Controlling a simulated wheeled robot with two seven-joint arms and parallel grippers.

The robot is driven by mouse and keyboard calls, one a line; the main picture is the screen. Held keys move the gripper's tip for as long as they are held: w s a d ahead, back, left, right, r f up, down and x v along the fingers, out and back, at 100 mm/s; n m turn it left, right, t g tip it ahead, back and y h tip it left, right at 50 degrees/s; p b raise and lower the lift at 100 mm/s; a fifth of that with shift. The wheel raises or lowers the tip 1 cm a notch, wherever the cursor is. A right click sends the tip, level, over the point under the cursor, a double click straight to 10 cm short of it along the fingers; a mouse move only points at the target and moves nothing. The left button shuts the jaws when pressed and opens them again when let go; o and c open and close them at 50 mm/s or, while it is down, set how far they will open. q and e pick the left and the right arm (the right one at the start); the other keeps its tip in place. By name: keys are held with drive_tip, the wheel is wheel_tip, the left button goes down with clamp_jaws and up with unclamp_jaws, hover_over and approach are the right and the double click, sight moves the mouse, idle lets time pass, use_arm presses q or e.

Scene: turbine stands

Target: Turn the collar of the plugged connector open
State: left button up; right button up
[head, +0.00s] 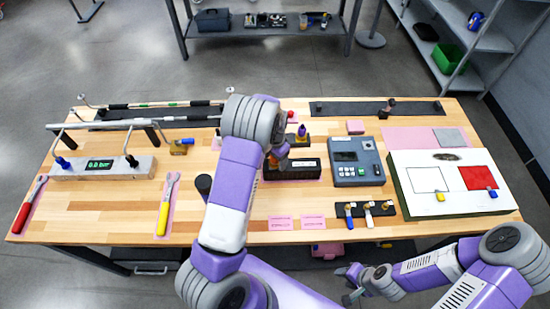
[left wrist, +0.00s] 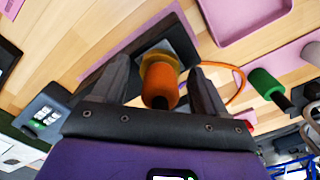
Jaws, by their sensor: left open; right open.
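The plugged connector (left wrist: 160,82), with an orange-brown cylindrical collar, stands on a small dark plate (left wrist: 186,48) in the left wrist view. My left gripper (left wrist: 158,72) is open, with one finger on each side of the connector. A gap shows beside the collar, so the fingers do not look closed on it. In the head view my left gripper (head: 281,151) points down near the middle of the table, and my own arm hides much of that spot. My right gripper (head: 352,284) is open and empty in front of the table's front edge.
An orange cable (left wrist: 238,88) curves right of the connector, near a green-capped part (left wrist: 265,84). A grey-blue meter box (head: 357,162) stands right of the left gripper. Wrenches (head: 166,205) lie on the left side. Bare wood (head: 120,208) shows between the wrenches.

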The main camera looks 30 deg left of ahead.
use_arm(q)
drive_tip(key=shift+s, duration=0.15)
drive_tip(key=shift+f, duration=0.1)
drive_tip(key=shift+c, duration=1.1)
drive_tip(key=c, duration=0.9)
drive_tip(key=shift+o, duration=0.2)
